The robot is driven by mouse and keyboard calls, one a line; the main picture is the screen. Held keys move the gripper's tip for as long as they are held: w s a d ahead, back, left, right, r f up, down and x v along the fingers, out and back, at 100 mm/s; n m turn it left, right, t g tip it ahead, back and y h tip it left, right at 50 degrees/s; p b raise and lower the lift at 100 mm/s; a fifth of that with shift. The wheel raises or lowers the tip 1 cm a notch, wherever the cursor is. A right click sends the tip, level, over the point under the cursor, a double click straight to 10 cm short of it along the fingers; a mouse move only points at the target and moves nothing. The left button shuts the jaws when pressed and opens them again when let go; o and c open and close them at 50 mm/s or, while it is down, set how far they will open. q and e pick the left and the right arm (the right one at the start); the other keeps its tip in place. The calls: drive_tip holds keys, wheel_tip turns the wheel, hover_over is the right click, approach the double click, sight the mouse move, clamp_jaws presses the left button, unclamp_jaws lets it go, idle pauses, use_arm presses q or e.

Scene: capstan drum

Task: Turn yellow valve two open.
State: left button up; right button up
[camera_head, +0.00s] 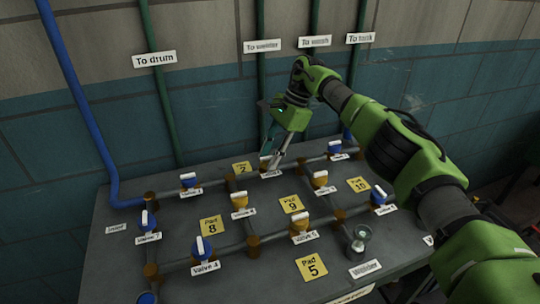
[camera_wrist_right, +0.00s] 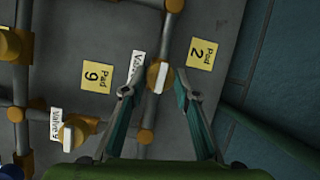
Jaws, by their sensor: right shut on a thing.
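The yellow valve (camera_wrist_right: 160,75) with a white handle bar sits on the pipe between the Pad 2 and Pad 9 signs in the right wrist view. Its label (camera_wrist_right: 137,66) is partly covered, so its number cannot be read. My right gripper (camera_wrist_right: 161,94) reaches down to this valve, with one finger on each side of it, and is shut on it. In the head view my right gripper (camera_head: 269,163) hides most of the valve, above a small white label (camera_head: 271,174). My left gripper is not in view.
Other yellow valves (camera_head: 240,200) and blue valves (camera_head: 201,248) stand on the pipe grid close by. A small glass gauge (camera_head: 360,240) stands at the right front of the grey table (camera_head: 112,262). Green pipes (camera_head: 160,85) and a blue pipe (camera_head: 75,85) run up the wall.

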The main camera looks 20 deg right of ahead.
drive_tip(key=shift+n, duration=0.4)
idle(0.3)
drive_tip(key=o, duration=1.1)
wheel_tip(320, 180, up, 10)
